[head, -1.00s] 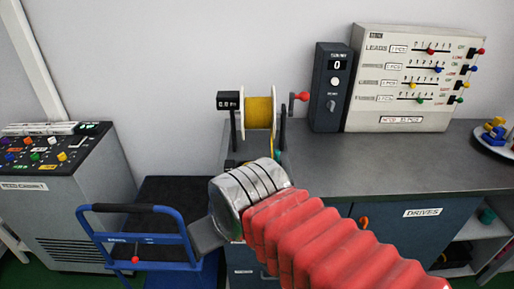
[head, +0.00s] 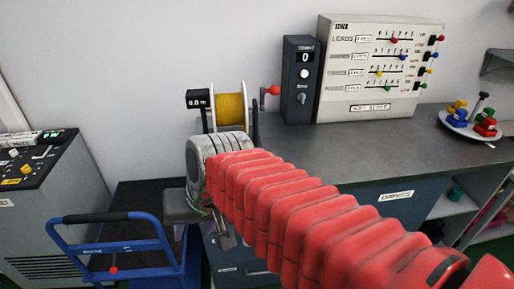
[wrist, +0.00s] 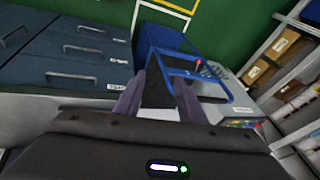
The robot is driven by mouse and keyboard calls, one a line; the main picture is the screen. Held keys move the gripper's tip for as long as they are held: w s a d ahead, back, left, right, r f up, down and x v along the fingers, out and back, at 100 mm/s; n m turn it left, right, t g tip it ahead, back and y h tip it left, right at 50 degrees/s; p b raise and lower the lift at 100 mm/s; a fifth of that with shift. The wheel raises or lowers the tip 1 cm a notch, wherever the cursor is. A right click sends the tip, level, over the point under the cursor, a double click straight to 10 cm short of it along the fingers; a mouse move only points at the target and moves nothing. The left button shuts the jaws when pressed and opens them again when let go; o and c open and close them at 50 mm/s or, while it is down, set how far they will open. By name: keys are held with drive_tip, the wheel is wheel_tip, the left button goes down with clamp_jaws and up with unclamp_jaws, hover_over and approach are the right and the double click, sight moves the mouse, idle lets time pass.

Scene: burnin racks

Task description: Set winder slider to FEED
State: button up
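The winder, a yellow spool (head: 231,108) between dark uprights, stands at the left end of the bench in the head view. A black counter (head: 198,99) is on its left and a red-knobbed crank (head: 271,90) on its right. My arm hides its lower part, and I cannot make out a slider marked FEED. My gripper (wrist: 158,84) is open in the wrist view, with nothing between its two fingers. It points down toward the blue trolley (head: 120,222), clear of the winder. In the head view my wrist is in front of the bench's left end, and the fingers are hardly visible.
A dark box reading 0 (head: 299,80) and a pale panel of coloured sliders (head: 337,84) stand behind the grey bench top (head: 360,150). A plate (head: 455,124) holds coloured pieces at right. A grey console (head: 60,225) is at far left.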

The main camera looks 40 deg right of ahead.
drive_tip(key=w+d+f+m+t+y, duration=0.1)
drive_tip(key=w+d+m+y, duration=0.1)
drive_tip(key=w+d+m, duration=0.45)
drive_tip(key=w+d+f+m+t+y, duration=0.1)
drive_tip(key=w+d+m+t+y, duration=0.15)
drive_tip(key=d+m, duration=0.7)
drive_tip(key=d+f+m+t+h, duration=0.1)
drive_tip(key=d+m+t+h, duration=0.2)
drive_tip(key=d+m, duration=0.9)
drive_tip(key=d+t, duration=0.2)
drive_tip(key=d, duration=0.8)
drive_tip(key=shift+s+d+f+m, duration=0.25)
drive_tip(key=shift+s+d+m, duration=0.05)
drive_tip(key=shift+s+m, duration=0.1)
drive_tip(key=shift+w+t, duration=0.15)
drive_tip(key=shift+t, duration=0.1)
drive_tip(key=x, duration=1.3)
drive_tip(key=shift+w+f, duration=0.25)
drive_tip(key=shift+w, duration=0.05)
